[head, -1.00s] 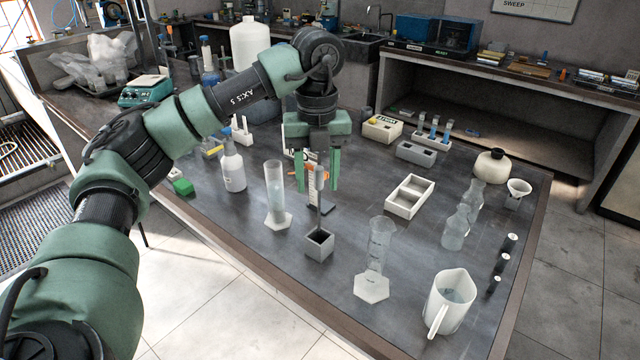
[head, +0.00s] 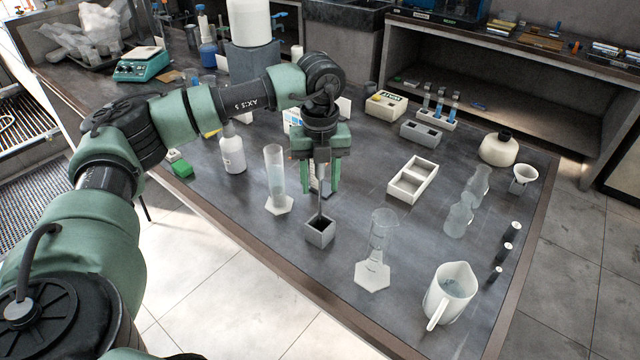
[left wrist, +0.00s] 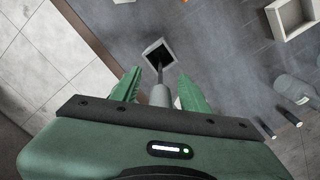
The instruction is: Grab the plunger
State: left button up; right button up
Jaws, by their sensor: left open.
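The plunger is a thin grey rod (head: 320,207) standing upright in a small grey square holder (head: 320,233) near the table's front edge. My left gripper (head: 320,186) points down over the holder, its green fingers open on either side of the plunger's upper part. In the left wrist view, the plunger's thicker grey top (left wrist: 160,96) lies between the two fingers (left wrist: 158,88), with a gap visible. Its thin rod runs down into the dark opening of the holder (left wrist: 150,46). The fingers hide part of the plunger's top in the head view. My right gripper is out of view.
A tall clear cylinder (head: 275,175) stands close left of the gripper. Another clear cylinder (head: 376,250) and a beaker (head: 450,293) stand to the right. A white divided tray (head: 412,181) lies behind. The table's front edge (head: 270,258) is near the holder.

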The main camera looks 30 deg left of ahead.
pick_arm(q)
jog(key=c, duration=0.3)
grip_shut()
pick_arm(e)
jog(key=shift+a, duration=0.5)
pick_arm(q)
jog(key=shift+r, duration=0.1)
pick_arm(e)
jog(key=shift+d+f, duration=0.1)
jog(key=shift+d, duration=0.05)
